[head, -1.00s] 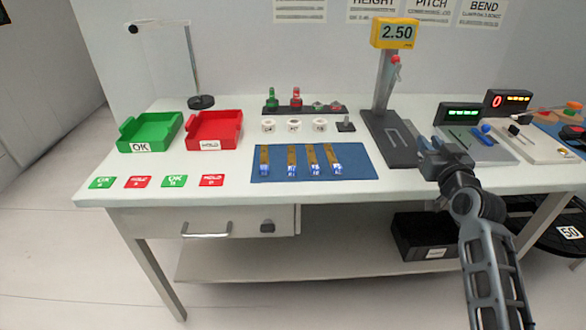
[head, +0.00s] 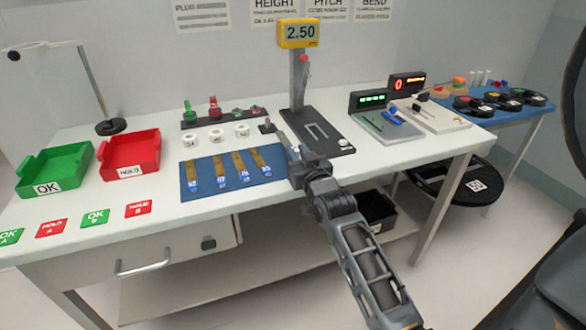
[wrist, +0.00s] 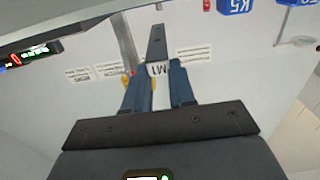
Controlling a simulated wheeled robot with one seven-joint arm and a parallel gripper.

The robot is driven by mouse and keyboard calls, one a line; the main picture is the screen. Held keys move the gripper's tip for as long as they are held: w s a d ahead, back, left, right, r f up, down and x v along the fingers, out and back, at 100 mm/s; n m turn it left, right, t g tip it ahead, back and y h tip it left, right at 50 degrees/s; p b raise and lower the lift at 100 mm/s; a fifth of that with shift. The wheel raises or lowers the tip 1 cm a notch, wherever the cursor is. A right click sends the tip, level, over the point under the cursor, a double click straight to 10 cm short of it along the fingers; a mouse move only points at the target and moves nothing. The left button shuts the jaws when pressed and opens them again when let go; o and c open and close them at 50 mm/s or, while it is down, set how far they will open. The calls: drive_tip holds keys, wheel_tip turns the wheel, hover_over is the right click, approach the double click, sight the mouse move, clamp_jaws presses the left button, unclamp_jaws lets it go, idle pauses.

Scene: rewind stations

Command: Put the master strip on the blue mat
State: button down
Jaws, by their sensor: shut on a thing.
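The blue mat (head: 204,170) lies on the bench in the head view, with several brass strips (head: 218,172) side by side on it, each with a blue tagged end. My gripper (head: 284,142) is between the mat's right edge and the gauge base. In the wrist view my gripper (wrist: 158,80) is shut on the master strip (wrist: 157,44), a dark narrow strip with a white M1 label between the fingers.
The gauge (head: 299,34) reading 2.50 stands behind my gripper. A red tray (head: 130,168) and a green tray (head: 54,186) are on the left. White rolls (head: 216,136) stand behind the mat. Two meters with lit displays (head: 372,99) are at right.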

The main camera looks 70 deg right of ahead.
drive_tip(key=shift+w+a+f, duration=0.3)
drive_tip(key=shift+w+f, duration=0.1)
drive_tip(key=shift+w, duration=0.05)
drive_tip(key=shift+f, duration=1.9)
drive_tip(key=shift+f, duration=0.1)
drive_tip(key=c, duration=0.9)
unclamp_jaws()
drive_tip(key=shift+c, duration=0.2)
